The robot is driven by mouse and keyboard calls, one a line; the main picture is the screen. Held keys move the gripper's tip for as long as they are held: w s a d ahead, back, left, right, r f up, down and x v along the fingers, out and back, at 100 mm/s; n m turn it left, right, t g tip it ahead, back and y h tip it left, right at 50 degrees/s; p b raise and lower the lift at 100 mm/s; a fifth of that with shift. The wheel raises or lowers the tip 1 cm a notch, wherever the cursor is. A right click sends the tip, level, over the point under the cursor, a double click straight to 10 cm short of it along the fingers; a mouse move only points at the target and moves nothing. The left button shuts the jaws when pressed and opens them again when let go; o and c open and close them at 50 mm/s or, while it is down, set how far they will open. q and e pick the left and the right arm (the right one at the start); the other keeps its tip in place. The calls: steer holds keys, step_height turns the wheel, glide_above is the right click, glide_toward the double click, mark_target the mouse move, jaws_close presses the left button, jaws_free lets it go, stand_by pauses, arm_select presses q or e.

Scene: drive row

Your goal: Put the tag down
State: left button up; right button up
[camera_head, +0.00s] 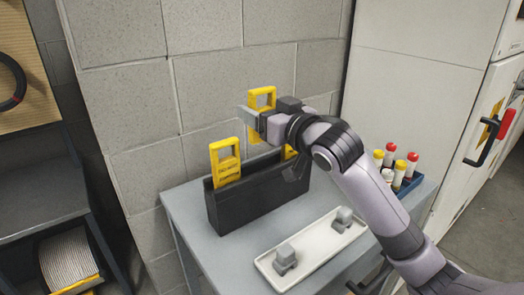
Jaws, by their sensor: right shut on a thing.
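My right gripper (258,120) is shut on a yellow tag (262,92) with a square opening at its top. It holds the tag upright above the black holder (240,208), near the block wall. A second yellow tag (229,175) with dark print stands in the left part of the holder. A little of another yellow piece (290,152) shows at the holder's right part, mostly hidden by my gripper and wrist. My left gripper is out of view.
The holder stands on a grey table (185,207). A white tray (312,255) with two grey pieces lies in front of it. A blue rack (409,187) of red- and yellow-capped tubes stands right. A white cabinet with a red-handled lever (504,124) is farther right.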

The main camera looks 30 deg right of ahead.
step_height(320, 180, down, 8)
steer(key=shift+f+b, duration=0.25)
steer(key=shift+b, duration=0.2)
steer(key=shift+f, duration=0.15)
steer(key=o, duration=1)
steer(key=shift+o, duration=0.2)
